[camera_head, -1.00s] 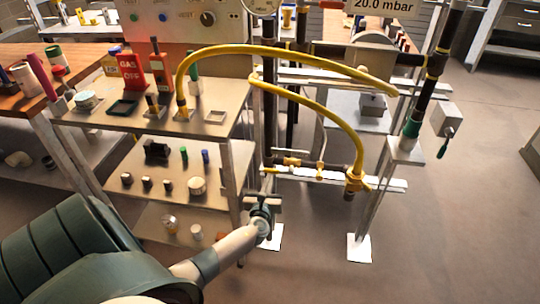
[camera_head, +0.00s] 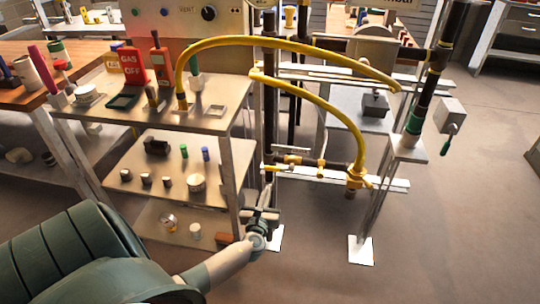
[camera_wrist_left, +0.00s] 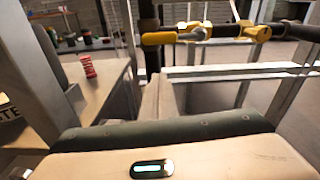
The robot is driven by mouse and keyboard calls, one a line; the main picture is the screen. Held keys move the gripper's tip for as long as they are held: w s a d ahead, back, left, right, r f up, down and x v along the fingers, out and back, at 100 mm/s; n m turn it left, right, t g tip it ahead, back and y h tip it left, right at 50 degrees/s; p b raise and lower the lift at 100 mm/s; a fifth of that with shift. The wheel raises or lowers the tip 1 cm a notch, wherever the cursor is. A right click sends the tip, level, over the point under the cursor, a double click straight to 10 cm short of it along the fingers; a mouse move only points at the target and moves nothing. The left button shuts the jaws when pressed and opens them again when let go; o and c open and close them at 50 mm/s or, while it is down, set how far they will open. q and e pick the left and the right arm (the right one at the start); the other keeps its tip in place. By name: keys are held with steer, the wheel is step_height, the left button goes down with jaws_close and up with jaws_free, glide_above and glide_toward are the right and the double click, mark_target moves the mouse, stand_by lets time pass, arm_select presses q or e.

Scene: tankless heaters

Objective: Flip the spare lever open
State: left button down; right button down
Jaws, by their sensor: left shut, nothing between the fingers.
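A low horizontal gas pipe with a yellow valve (camera_head: 292,159) runs under the yellow hoses, beside the steel shelf. A short yellow lever (camera_head: 275,168) lies roughly level at its left end. In the left wrist view a yellow lever (camera_wrist_left: 159,38) points left from the valve body (camera_wrist_left: 196,32), level along the pipe. I cannot tell for sure which handle is the spare lever. My left gripper (camera_head: 267,192) is shut and empty, pointing up below the pipe's left end, apparently apart from the lever. My right gripper is not in view.
The steel shelf unit (camera_head: 235,165) stands close to the left of my gripper, with small fittings on its shelves. A yellow hose (camera_head: 335,120) loops down to the pipe's right end. A grey box with a green lever (camera_head: 449,138) is further right. Open floor lies in front.

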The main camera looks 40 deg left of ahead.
arm_select(q)
steer(key=v, duration=0.4)
steer(key=shift+s+d, duration=0.2)
steer(key=shift+d, duration=0.05)
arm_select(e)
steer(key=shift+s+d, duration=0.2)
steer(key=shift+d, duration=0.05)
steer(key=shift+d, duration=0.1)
